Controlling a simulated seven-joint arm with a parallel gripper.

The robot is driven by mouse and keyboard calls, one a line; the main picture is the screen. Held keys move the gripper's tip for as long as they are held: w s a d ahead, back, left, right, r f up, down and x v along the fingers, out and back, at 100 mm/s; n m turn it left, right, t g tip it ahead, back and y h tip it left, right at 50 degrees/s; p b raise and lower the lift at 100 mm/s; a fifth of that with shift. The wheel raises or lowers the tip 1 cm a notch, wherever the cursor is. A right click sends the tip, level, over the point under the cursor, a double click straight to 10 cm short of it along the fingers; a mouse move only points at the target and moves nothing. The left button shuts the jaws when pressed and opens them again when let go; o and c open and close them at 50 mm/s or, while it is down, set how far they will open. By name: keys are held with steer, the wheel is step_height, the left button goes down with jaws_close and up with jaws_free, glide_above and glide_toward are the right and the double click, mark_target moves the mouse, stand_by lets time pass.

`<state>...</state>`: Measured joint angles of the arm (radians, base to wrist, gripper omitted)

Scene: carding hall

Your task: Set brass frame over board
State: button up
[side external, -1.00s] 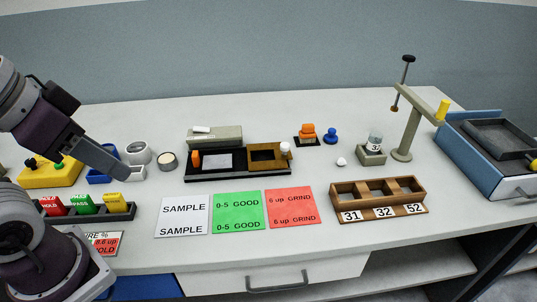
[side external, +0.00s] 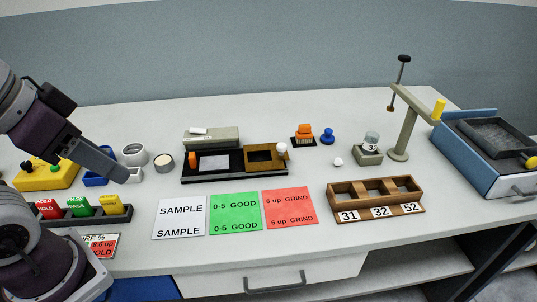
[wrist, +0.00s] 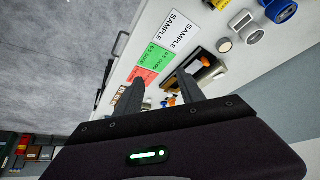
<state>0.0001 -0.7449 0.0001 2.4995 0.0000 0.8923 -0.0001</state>
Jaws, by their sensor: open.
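The brass frame (side external: 249,167) has an open middle and a white knob (side external: 282,148) at its right side. It sits at the right end of a long black board (side external: 232,179), beside a pale grey panel (side external: 214,163) with an orange block (side external: 193,159) at its left. My gripper (side external: 128,175) is at the left of the side view, well left of the board and apart from it. In the wrist view my gripper (wrist: 160,86) has its two fingers spread, open and empty. The fingers partly hide the board area there.
SAMPLE (side external: 180,219), green (side external: 236,214) and red (side external: 289,208) cards lie in front of the board. A wooden numbered tray (side external: 376,198) and an upright stand (side external: 405,135) are at right. A grey block (side external: 211,140) lies behind the board. Small dishes and blue items crowd my gripper.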

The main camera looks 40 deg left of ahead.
mark_target(282, 145)
steer(key=w+f+t, duration=0.3)
steer(key=w, duration=1.9)
steer(key=w+f+t, duration=0.1)
steer(key=w+f, duration=0.3)
steer(key=f, duration=0.1)
steer(key=w+f+t, duration=0.2)
steer(key=w+f, duration=0.3)
steer(key=f, duration=0.1)
steer(key=w+f+t, duration=0.1)
steer(key=w+f, duration=0.4)
steer(key=f, duration=0.1)
steer(key=shift+w+d+f+t, duration=0.15)
steer(key=shift+w+d+t, duration=0.1)
steer(key=shift+d+t, duration=0.15)
steer(key=x, duration=0.7)
steer(key=shift+w, duration=0.1)
steer(key=shift+c, duration=0.5)
jaws_close()
